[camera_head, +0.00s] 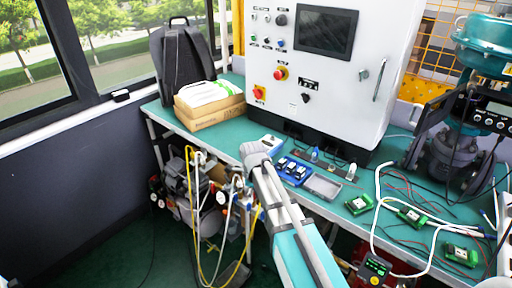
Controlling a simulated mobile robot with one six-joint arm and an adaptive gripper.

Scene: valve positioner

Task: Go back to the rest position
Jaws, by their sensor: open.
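My arm, teal and light grey, rises from the bottom centre of the head view. It slants up and left to a rounded grey joint in front of the bench. No gripper fingers can be made out in this view. The white control cabinet (320,78) stands at the back of the green bench (318,206). The valve assembly with a teal top (490,42) stands at the right, partly cut off by the frame edge.
A blue tray of small parts (291,171) and a grey tray (322,186) lie beside my arm. Green modules (411,215) and loose cables spread over the right side. A cardboard box (210,108) and black backpack (185,60) sit at the left. Hoses hang under the bench.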

